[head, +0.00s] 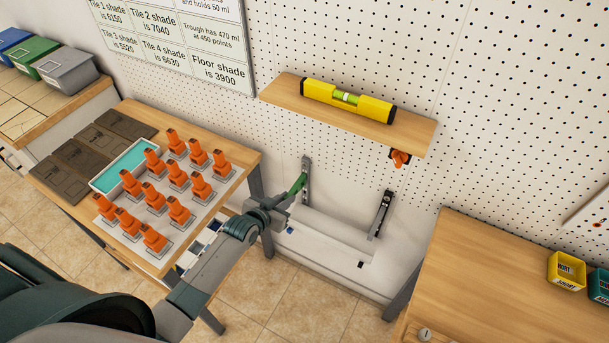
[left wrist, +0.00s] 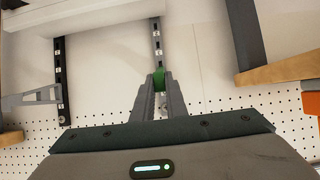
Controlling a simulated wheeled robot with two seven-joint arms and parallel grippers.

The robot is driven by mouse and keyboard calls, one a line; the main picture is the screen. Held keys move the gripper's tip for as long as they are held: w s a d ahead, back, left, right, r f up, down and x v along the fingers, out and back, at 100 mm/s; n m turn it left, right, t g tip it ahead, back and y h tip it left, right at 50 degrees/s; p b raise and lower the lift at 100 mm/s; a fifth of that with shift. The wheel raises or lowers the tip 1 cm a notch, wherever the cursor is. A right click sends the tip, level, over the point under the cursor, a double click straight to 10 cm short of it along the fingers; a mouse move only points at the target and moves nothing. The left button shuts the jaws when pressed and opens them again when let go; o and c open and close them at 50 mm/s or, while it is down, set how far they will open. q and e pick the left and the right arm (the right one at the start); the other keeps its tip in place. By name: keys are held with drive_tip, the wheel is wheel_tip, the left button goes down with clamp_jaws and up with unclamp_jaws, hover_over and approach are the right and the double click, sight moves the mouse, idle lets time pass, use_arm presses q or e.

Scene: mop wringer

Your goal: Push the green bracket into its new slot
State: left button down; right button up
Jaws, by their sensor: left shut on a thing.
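The green bracket (head: 298,185) stands against the left slotted wall rail (head: 306,168) below the wooden shelf. My left gripper (head: 287,197) is shut on the bracket. In the left wrist view the bracket's green end (left wrist: 159,76) shows between the fingertips, in front of the slotted rail (left wrist: 157,45). The fingers hide most of the bracket there, and I cannot tell whether its hooks sit in a slot. A grey bracket (head: 376,224) is on the right rail (head: 387,200); it also shows in the left wrist view (left wrist: 32,98). My right gripper is not in view.
Above the rails a wooden shelf (head: 420,133) holds a yellow spirit level (head: 320,92), with an orange item (head: 399,158) under its right end. A left table (head: 150,112) carries several orange pieces and a teal tray. A right table (head: 480,260) stands close by.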

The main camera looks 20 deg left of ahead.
use_arm(q)
drive_tip(key=shift+w, duration=0.1)
idle(0.3)
drive_tip(key=c, duration=1.7)
unclamp_jaws()
drive_tip(key=shift+b+v, duration=1.5)
drive_tip(key=shift+v, duration=7.25)
drive_tip(key=shift+f, duration=0.2)
